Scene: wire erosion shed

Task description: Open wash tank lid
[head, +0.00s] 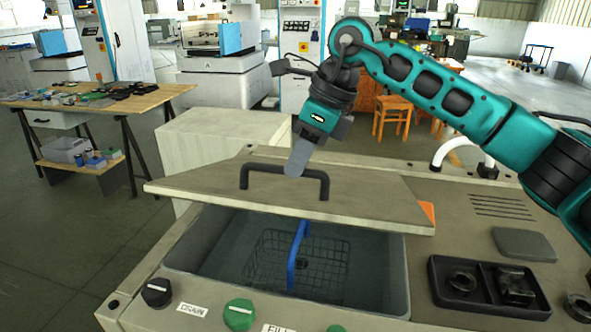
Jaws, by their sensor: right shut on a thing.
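The wash tank lid (210,182) is a flat beige panel with a black bar handle (250,167) on top. It covers the back of the wash tank (190,245), and its near edge sits above the opening, leaving the front part uncovered. Inside the tank are a wire basket (265,262) and its blue handle (292,265). My right gripper (294,172) reaches down from above to the middle of the lid's handle and is shut on it. The fingertips partly hide the handle's bar. My left gripper is out of view.
A black drain knob (157,292) and a green knob (240,314) are on the tank's front edge. A black tray (485,290) with metal parts and a grey pad (524,244) lie right of the tank. A wooden workbench (130,105) stands at left.

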